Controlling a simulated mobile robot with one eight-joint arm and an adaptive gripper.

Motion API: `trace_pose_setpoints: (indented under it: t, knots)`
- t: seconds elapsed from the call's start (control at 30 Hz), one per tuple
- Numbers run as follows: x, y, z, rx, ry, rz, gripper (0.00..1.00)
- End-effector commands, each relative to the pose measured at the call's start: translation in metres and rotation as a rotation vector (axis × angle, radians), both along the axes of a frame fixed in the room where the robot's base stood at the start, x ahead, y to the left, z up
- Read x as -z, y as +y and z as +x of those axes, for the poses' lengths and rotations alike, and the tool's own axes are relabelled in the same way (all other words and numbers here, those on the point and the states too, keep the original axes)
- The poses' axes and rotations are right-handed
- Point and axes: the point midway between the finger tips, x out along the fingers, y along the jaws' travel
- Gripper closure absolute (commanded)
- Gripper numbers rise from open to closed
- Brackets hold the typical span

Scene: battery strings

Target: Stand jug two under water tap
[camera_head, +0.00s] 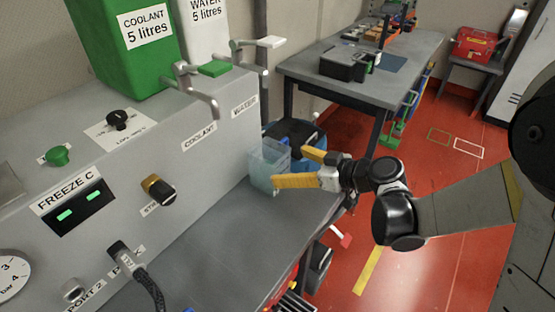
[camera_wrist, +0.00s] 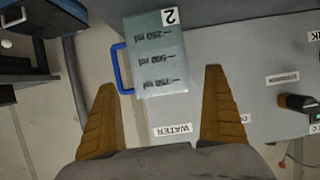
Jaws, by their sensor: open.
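Jug two, a clear, pale blue jug (camera_head: 266,168), stands upright at the far end of the grey bench beside the machine. In the wrist view the jug (camera_wrist: 160,55) shows a "2", millilitre marks and a blue handle (camera_wrist: 122,68). The water tap (camera_head: 264,62) has a white lever, and its spout is above the jug in the head view; exact alignment cannot be told. My gripper (camera_head: 289,167) is open, with yellow fingers pointing at the jug. In the wrist view the open gripper (camera_wrist: 160,78) has its fingertips on either side of the jug, with gaps.
The coolant tap (camera_head: 198,88) with a green lever is nearer on the machine (camera_head: 120,185). A blue bin (camera_head: 318,140) with a dark top is behind the jug. The bench top (camera_head: 235,250) in front is clear. A grey table (camera_head: 400,65) with tools stands farther back.

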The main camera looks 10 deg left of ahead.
Motion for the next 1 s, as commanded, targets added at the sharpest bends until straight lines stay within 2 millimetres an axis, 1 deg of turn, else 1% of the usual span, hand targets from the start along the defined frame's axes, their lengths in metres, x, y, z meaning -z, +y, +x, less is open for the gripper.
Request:
trace_pose_setpoints:
  t: [0.03,0.1,0.23,0.4,0.57,0.67,0.73,0.77,0.87,0.97,1.0]
  knots:
    - [-0.008,-0.011,-0.004,0.004,0.0,0.0,0.0]
    - [-0.013,-0.024,-0.009,0.004,0.001,-0.001,0.0]
    - [-0.02,-0.042,-0.016,0.004,0.001,-0.001,0.0]
    - [-0.024,-0.052,-0.022,0.0,0.0,0.0,0.0]
    - [-0.024,-0.053,-0.022,0.0,0.001,-0.001,0.0]
    - [-0.026,-0.057,-0.024,0.02,0.025,-0.017,0.0]
    - [-0.03,-0.065,-0.029,0.057,0.071,-0.045,0.0]
    - [-0.033,-0.071,-0.031,0.081,0.097,-0.062,0.0]
    - [-0.041,-0.096,-0.046,0.198,0.205,-0.135,0.0]
    - [-0.05,-0.129,-0.066,0.353,0.313,-0.208,0.0]
    - [-0.053,-0.143,-0.075,0.421,0.349,-0.232,0.0]
